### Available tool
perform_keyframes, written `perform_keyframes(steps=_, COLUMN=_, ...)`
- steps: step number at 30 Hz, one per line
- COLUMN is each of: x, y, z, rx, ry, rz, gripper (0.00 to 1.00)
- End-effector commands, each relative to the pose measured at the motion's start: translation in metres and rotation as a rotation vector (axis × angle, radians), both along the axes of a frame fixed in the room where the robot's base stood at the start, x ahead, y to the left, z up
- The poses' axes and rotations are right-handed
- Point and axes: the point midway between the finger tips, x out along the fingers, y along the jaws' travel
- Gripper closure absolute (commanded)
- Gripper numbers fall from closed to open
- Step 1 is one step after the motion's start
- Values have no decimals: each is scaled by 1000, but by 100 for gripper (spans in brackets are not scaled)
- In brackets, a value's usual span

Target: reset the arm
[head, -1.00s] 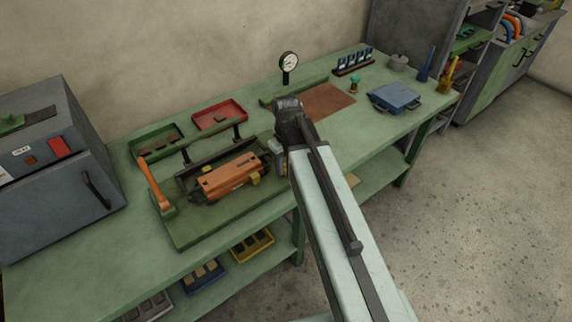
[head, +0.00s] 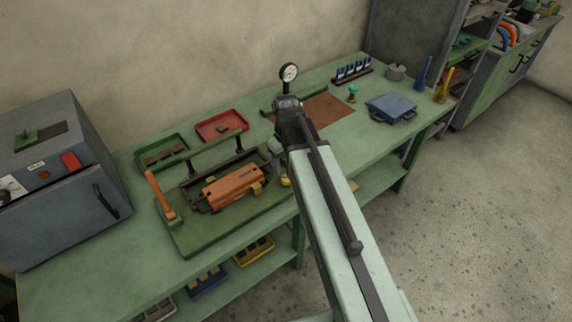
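My arm (head: 345,235) reaches from the bottom edge up over the green workbench (head: 240,288). Its wrist (head: 290,112) is above the bench, with the grey gripper (head: 277,165) pointing down beside it. The gripper is partly hidden by my arm, and I cannot tell whether its fingers are apart. A small yellow piece (head: 285,181) shows just below the gripper; whether it is held is unclear. The gripper is just right of a green fixture (head: 205,238) that carries an orange roll-like block (head: 232,187).
An orange lever (head: 159,193) stands at the fixture's left. A grey cabinet (head: 70,210) is at left. Red (head: 222,126) and green (head: 160,150) trays, a dial gauge (head: 288,75) and a blue case (head: 391,107) occupy the bench. Open floor (head: 480,220) lies right.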

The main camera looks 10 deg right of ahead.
Motion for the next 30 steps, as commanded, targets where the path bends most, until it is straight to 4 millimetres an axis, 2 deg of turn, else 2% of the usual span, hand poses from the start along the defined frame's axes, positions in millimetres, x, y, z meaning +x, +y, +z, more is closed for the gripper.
perform_keyframes(steps=1, x=0, y=0, z=17, rx=0, ry=0, rz=0, gripper=41)
perform_keyframes(steps=3, x=0, y=0, z=21, rx=0, ry=0, rz=1, gripper=41)
perform_keyframes(steps=18, x=0, y=1, z=19, rx=0, ry=0, rz=2, gripper=41)
perform_keyframes(steps=20, x=-11, y=3, z=19, rx=0, ry=0, rz=5, gripper=41)
perform_keyframes(steps=22, x=-36, y=6, z=19, rx=0, ry=0, rz=-37, gripper=41)
perform_keyframes(steps=25, x=-70, y=8, z=19, rx=0, ry=0, rz=-216, gripper=41)
perform_keyframes(steps=27, x=-77, y=8, z=19, rx=-1, ry=0, rz=-330, gripper=41)
perform_keyframes(steps=30, x=-73, y=8, z=19, rx=-1, ry=0, rz=-403, gripper=41)
